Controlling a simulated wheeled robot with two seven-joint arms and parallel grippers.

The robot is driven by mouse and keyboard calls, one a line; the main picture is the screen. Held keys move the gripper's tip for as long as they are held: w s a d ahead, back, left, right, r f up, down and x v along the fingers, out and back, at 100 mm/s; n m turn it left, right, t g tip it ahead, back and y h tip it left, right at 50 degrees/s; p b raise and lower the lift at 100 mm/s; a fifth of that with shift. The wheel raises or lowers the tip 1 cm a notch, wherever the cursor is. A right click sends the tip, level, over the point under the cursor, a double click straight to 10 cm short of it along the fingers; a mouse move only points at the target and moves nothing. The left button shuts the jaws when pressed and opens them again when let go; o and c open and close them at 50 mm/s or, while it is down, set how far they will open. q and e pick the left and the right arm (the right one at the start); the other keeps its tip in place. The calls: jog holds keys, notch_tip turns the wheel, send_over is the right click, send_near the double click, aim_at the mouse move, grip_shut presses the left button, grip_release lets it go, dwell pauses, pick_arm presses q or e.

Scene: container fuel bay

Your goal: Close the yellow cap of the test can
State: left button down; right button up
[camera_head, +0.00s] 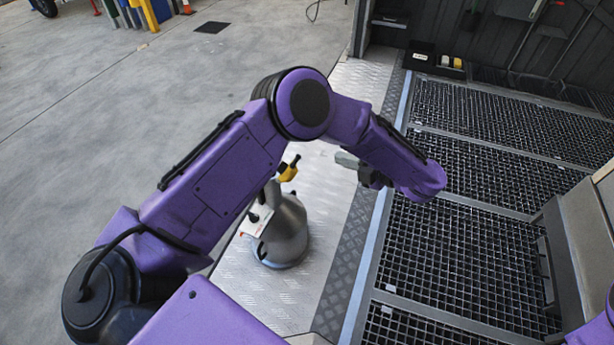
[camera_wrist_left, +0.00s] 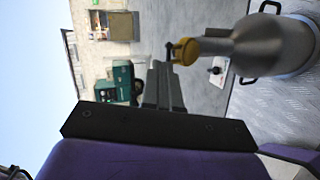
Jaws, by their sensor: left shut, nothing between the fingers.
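The test can (camera_head: 285,232) is a grey metal can with a wide base and narrower neck, upright on the tread-plate strip and partly behind my left arm. Its yellow cap (camera_head: 288,171) is at the neck; I cannot tell how far it is open. My left gripper (camera_head: 345,159) is shut and empty, to the right of the cap and apart from it in this view. In the left wrist view, the shut fingers (camera_wrist_left: 164,72) point toward the yellow cap (camera_wrist_left: 186,51), with the can (camera_wrist_left: 268,46) lying sideways in the picture. My right gripper is out of view.
A white label or tag (camera_head: 256,220) shows beside the can. Metal grating (camera_head: 450,255) covers the floor at the right, with a grey panel (camera_head: 590,240) at its edge. Open concrete floor (camera_head: 80,110) lies to the left. A small black box (camera_head: 418,57) sits at the back.

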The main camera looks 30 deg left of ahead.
pick_arm(q)
jog(key=d+n+g+h, duration=0.1)
jog(key=d+n+g, duration=0.1)
jog(key=n, duration=0.1)
jog(key=b, duration=0.2)
send_near(296, 161)
jog(key=shift+g, duration=0.3)
jog(key=x, duration=0.6)
jog(key=shift+w+a+f, duration=0.15)
jog(key=shift+w+a, duration=0.05)
jog(key=shift+a, duration=0.2)
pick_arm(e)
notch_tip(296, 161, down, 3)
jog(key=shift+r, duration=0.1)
pick_arm(q)
jog(key=shift+h, duration=0.3)
